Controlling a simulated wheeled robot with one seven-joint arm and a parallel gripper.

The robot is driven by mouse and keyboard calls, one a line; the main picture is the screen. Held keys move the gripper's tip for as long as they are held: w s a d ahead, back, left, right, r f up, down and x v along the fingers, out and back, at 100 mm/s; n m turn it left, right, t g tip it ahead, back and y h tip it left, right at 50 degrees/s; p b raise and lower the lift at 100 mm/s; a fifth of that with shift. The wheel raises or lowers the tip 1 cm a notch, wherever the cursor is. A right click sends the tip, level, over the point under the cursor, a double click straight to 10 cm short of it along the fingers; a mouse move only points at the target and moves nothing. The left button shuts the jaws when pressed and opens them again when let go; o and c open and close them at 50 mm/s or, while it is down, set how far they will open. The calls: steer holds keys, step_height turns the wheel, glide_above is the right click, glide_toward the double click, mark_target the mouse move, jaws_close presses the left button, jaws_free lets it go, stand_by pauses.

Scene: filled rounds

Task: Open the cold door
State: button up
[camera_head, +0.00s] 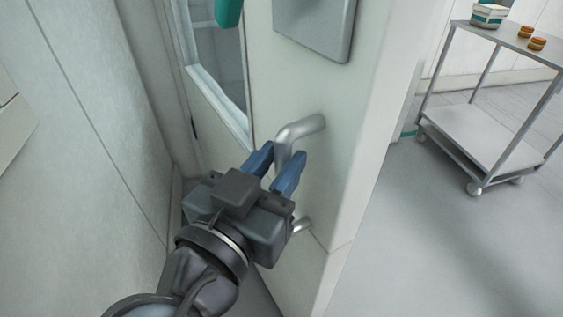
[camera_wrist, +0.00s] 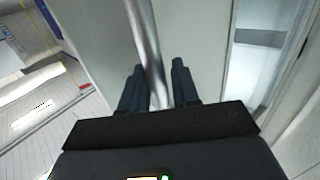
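The cold door (camera_head: 345,190) is a pale, thick panel in the middle of the head view, with a window at its left. A bent metal handle (camera_head: 301,129) stands out from it; its bar (camera_wrist: 147,35) runs down between my fingers in the wrist view. My gripper (camera_head: 275,165) has two blue fingers, one on each side of the bar. The fingers are apart, with a gap visible beside the bar, so they are around it and not closed on it. My gripper hides part of the handle's lower length. I cannot tell whether the door is ajar.
A pale wall (camera_head: 85,130) stands close on the left. A metal cart (camera_head: 480,130) on casters stands at the right, with a white and green tub (camera_head: 489,15) and small orange-brown items (camera_head: 537,43) on top. The grey floor (camera_head: 440,240) at the right is clear.

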steer(key=shift+o, duration=0.8)
steer(key=shift+w+a, duration=0.2)
steer(key=shift+w, duration=0.05)
steer(key=shift+o, duration=0.8)
steer(key=shift+d, duration=0.1)
steer(key=shift+s, duration=0.15)
steer(key=v, duration=0.7)
steer(key=shift+s, duration=0.3)
steer(key=shift+f, duration=0.1)
